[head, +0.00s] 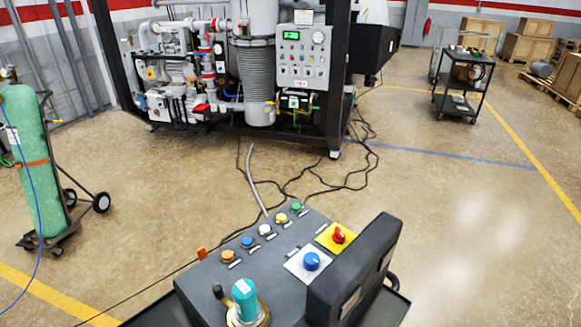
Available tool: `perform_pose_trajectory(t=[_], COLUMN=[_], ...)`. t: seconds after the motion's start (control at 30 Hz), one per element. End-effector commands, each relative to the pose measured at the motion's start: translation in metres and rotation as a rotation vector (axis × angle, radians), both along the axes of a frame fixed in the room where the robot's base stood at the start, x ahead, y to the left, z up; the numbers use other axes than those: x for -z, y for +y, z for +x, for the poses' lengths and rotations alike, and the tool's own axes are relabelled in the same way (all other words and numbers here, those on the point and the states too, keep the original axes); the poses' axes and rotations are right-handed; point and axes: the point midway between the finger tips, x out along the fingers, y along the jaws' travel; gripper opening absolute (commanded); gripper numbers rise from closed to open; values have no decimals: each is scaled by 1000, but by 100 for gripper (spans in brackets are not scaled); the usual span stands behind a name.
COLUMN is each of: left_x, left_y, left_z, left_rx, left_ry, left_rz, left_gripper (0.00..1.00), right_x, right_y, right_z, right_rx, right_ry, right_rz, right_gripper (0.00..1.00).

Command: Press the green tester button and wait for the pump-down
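The grey tester console (215,275) stands close in front of me at the bottom middle. A row of push buttons runs along its top. The green button (296,207) is at the far end of the row, beyond the yellow button (281,218), white button (265,230), blue button (247,242) and orange button (228,256). A red knob (338,235) on a yellow plate and a blue knob (312,261) on a white plate sit right of the row. I cannot tell whether the green button is pressed. Neither gripper is in view.
A teal-topped fitting (244,299) stands at the console's near end, and a dark raised housing (355,270) at its right. The vacuum furnace (262,70) is behind, with cables (320,175) on the floor. A green gas cylinder (35,160) stands left; a black cart (462,85) stands back right.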

Motion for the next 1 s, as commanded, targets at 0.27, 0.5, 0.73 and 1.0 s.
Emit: perform_pose_trajectory(t=[0.27,0.5,0.73,1.0], left_x=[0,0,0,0], left_y=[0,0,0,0], left_z=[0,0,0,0], left_rx=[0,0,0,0], left_ry=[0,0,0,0], left_rz=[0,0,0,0], left_gripper=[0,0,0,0], right_x=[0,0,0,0], right_y=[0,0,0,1], right_z=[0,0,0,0], right_rx=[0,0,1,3], right_ry=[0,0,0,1], right_rz=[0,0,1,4], right_gripper=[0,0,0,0])
